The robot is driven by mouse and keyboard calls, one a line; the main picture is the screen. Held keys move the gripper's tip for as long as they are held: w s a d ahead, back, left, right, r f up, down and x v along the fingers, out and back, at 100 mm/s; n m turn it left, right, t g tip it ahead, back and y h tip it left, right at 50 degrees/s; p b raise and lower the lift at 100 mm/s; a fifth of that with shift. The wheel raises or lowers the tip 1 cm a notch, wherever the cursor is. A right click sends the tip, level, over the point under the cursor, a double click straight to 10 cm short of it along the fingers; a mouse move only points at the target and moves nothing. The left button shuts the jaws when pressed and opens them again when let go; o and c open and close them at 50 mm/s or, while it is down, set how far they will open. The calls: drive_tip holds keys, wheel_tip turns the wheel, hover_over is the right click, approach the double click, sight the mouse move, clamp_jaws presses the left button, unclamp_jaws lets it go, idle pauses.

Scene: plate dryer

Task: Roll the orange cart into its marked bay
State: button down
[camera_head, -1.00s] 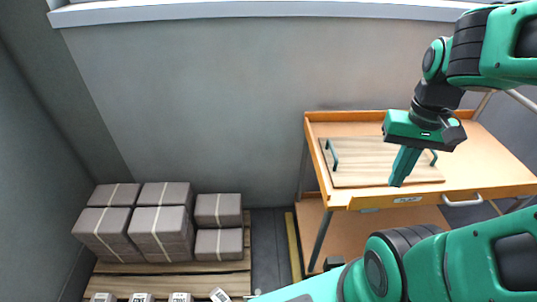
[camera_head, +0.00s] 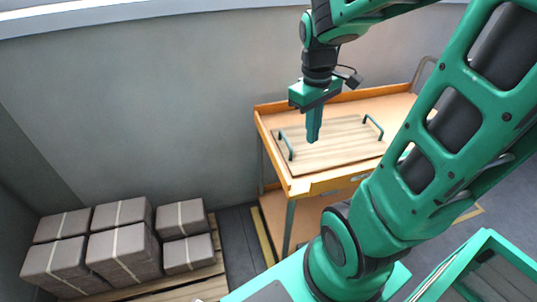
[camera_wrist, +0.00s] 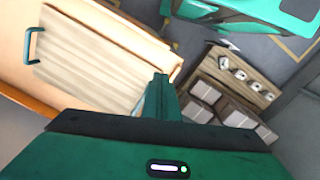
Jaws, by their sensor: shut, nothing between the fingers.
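The orange cart (camera_head: 325,184) stands upright near the back wall, with a top deck and a lower shelf. A striped wooden board (camera_head: 345,148) with two green handles lies on its top; the board also shows in the wrist view (camera_wrist: 90,62). My gripper (camera_head: 313,138) points down over the board, shut and empty; I cannot tell the gap to the board. My arm hides the cart's right front part. Yellow floor markings show left of the cart (camera_head: 263,237) and to its right (camera_head: 468,213); I cannot tell the bay's full outline.
Grey strapped boxes (camera_head: 123,250) are stacked on a wooden pallet (camera_head: 208,285) at the lower left. A strip of dark floor (camera_head: 236,232) lies between pallet and cart. The grey wall (camera_head: 180,120) is close behind the cart. A green frame (camera_head: 487,265) is at the lower right.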

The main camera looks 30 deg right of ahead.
drive_tip(key=w+a+f+n, duration=0.3)
drive_tip(key=w+f+n, duration=0.2)
drive_tip(key=w+n, duration=0.3)
drive_tip(key=w+a+f+n, duration=0.4)
drive_tip(key=w+f+n, duration=0.15)
drive_tip(key=w, duration=0.45)
drive_tip(key=s+d+f, duration=0.1)
drive_tip(key=d+f, duration=0.3)
drive_tip(key=f, duration=0.6)
drive_tip(key=shift+s+y, duration=0.15)
drive_tip(key=shift+y, duration=0.25)
drive_tip(key=shift+d+f, duration=0.1)
